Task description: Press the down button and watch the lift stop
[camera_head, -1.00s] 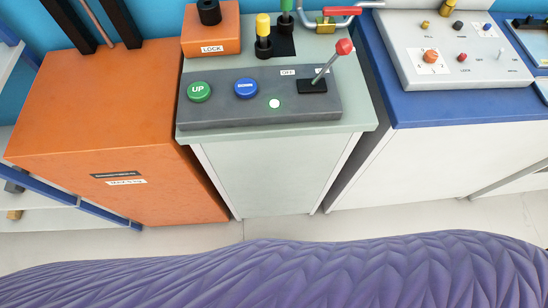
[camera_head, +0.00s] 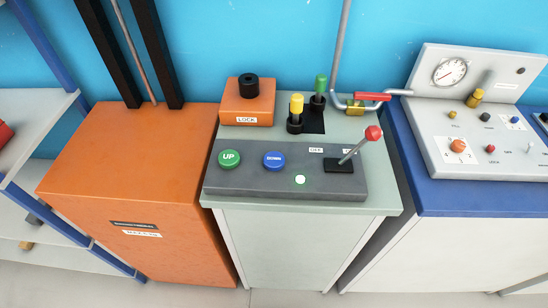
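The blue DOWN button (camera_head: 274,160) sits on a dark grey control panel (camera_head: 240,187) on top of a pale grey-green cabinet (camera_head: 270,250). The green UP button (camera_head: 229,159) is just left of it. A small round white light (camera_head: 300,180) is below and right of the DOWN button. A lever with a red knob (camera_head: 373,133) leans up to the right on the same panel. The orange lift body (camera_head: 130,170) stands at the left, with black uprights (camera_head: 158,50) and a thin rod above it. Neither of my grippers is in view.
An orange LOCK block (camera_head: 246,105), a yellow-topped knob (camera_head: 296,105) and a green-topped knob (camera_head: 320,85) stand behind the panel. A red-handled valve (camera_head: 372,97) is on a pipe. A blue bench (camera_head: 450,197) with a gauge panel (camera_head: 453,73) is at right, shelves (camera_head: 60,170) at left.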

